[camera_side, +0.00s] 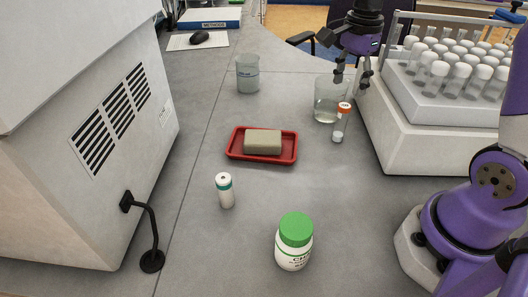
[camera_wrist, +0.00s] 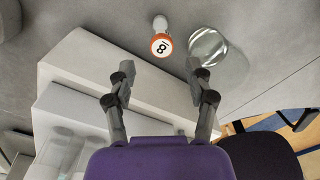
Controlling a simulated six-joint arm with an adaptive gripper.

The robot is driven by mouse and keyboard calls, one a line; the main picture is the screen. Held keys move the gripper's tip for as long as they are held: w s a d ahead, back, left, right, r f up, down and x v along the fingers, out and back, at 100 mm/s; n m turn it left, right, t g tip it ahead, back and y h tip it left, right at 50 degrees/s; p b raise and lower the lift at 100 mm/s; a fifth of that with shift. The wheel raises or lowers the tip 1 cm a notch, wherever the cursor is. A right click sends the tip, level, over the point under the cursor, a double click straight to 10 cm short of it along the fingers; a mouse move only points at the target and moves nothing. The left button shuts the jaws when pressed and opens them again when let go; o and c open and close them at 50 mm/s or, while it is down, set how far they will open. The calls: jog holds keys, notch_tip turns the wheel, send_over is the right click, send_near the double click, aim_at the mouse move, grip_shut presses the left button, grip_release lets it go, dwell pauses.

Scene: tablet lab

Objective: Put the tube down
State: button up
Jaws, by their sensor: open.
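A clear tube (camera_side: 339,126) with an orange cap stands apparently upright on the grey bench, in front of the white rack block and close beside a glass beaker (camera_side: 324,109). In the wrist view the tube's orange cap (camera_wrist: 161,46) shows an "8" on its top, with the beaker (camera_wrist: 207,47) to its right. My gripper (camera_side: 350,83) is open and empty, above and behind the tube in the side view. In the wrist view its two fingers (camera_wrist: 160,76) are spread wide, and the tube lies beyond their tips, apart from them.
A white rack (camera_side: 400,145) full of white-capped tubes stands at the right. A second beaker (camera_side: 247,76), a red tray (camera_side: 240,155) with a beige block (camera_side: 263,141), a teal-banded tube (camera_side: 225,192) and a green-lidded jar (camera_side: 294,245) stand on the bench. A large vented machine (camera_side: 95,110) fills the left.

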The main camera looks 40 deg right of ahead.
jog(key=s+a+r+n+t, duration=0.3)
jog(key=s+a+n, duration=0.6)
jog(key=n, duration=1)
jog(key=shift+s+a+r+n+t, duration=0.15)
jog(key=shift+s+a+n+t, duration=0.15)
jog(key=shift+a+t, duration=0.85)
